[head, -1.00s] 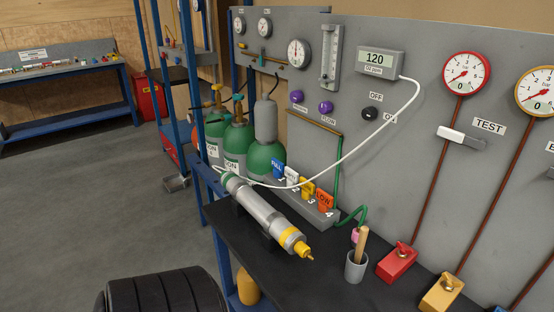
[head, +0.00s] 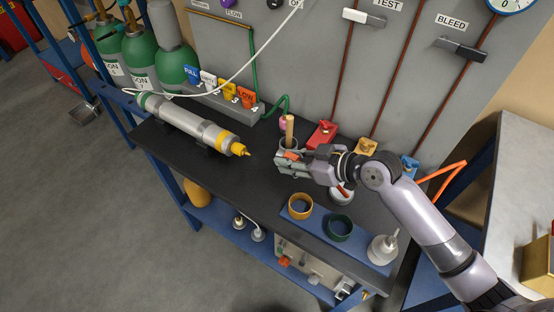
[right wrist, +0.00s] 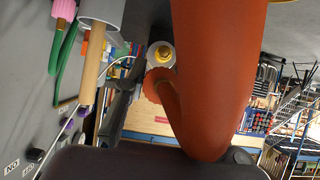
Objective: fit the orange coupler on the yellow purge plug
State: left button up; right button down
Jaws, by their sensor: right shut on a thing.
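The yellow purge plug (head: 240,149) is the brass-tipped end of a grey cylinder (head: 185,122) lying on the black bench. My right gripper (head: 284,160) is above the bench, to the right of the plug and apart from it. It is shut on the orange coupler (head: 291,155), mostly hidden by the fingers. In the right wrist view the coupler (right wrist: 157,86) shows as a round orange end, with a thick orange hose (right wrist: 222,60) close to the camera. The plug's yellow end (right wrist: 162,54) shows beyond the coupler. My left gripper is not in view.
A grey cup (head: 288,143) with a wooden handle stands close to my right gripper. Red (head: 322,134) and yellow (head: 366,147) blocks sit along the panel. A blue tray (head: 318,221) holds a yellow ring and a green ring. The bench between plug and gripper is clear.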

jog(key=f, duration=0.1)
jog(key=a+f+p, duration=0.2)
jog(key=f, duration=0.1)
jog(key=shift+w, duration=0.1)
jog(key=shift+a+f, duration=0.15)
jog(key=shift+f, duration=0.25)
jog(key=shift+w+a, duration=0.65)
jog(key=shift+a, duration=0.3)
jog(key=shift+w+a, duration=0.65)
jog(key=shift+a, duration=0.25)
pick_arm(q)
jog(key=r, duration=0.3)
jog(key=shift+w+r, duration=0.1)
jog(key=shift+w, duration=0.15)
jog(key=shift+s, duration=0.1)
pick_arm(e)
jog(key=shift+w+a, duration=0.1)
jog(key=shift+a, duration=0.05)
pick_arm(q)
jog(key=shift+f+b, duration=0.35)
jog(key=shift+b, duration=0.05)
pick_arm(e)
jog(key=shift+w+a, duration=0.5)
jog(key=shift+a, duration=0.2)
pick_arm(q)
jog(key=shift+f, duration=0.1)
pick_arm(e)
jog(key=shift+w+a, duration=0.1)
jog(key=shift+w+a, duration=0.1)
jog(key=shift+a, duration=0.05)
